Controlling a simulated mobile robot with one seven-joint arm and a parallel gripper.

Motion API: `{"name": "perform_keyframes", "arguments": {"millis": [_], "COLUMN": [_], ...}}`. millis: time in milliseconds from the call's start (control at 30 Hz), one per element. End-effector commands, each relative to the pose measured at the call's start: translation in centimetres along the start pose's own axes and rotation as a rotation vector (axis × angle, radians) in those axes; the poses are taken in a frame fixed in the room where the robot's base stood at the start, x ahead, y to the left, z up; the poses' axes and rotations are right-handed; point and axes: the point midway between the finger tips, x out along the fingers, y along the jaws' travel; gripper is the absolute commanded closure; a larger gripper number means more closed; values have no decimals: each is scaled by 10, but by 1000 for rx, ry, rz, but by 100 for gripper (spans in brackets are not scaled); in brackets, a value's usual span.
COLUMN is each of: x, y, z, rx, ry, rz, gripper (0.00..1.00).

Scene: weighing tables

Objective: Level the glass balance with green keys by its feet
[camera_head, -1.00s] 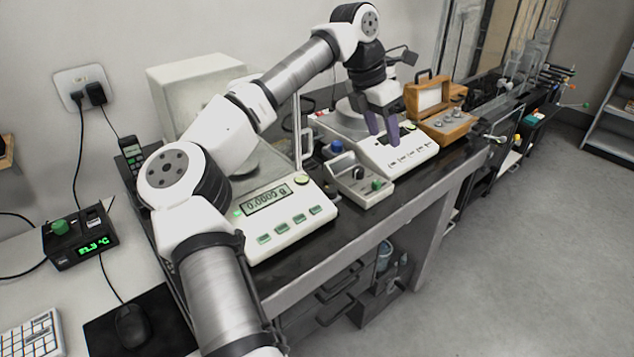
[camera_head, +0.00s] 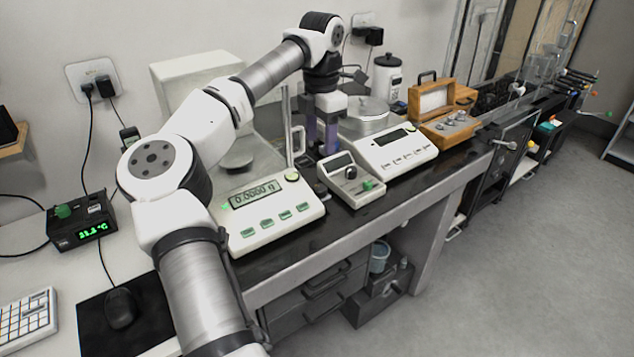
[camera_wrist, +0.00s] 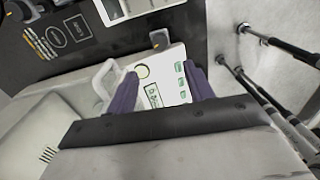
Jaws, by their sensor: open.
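The glass balance with green keys (camera_head: 270,212) stands on the dark bench, its display and keys facing front. Its round level (camera_head: 292,173) is at the panel's right corner and shows as a yellowish disc in the wrist view (camera_wrist: 142,71); the bubble's position is too small to tell. My gripper (camera_head: 322,143) is open, fingers pointing down, just right of the glass case. In the wrist view, my purple fingers (camera_wrist: 161,92) stand apart, with the balance's panel visible between them. I see nothing held.
A mouse (camera_head: 122,308) and keyboard lie front left. Floor at right is free.

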Motion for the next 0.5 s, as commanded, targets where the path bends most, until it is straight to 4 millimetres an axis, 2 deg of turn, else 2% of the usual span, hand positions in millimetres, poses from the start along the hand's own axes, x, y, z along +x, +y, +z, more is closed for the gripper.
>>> {"name": "perform_keyframes", "arguments": {"millis": [500], "x": [101], "y": [-1], "z": [0], "rx": [1], "ry": [-1], "rz": [-5], "gripper": [48]}}
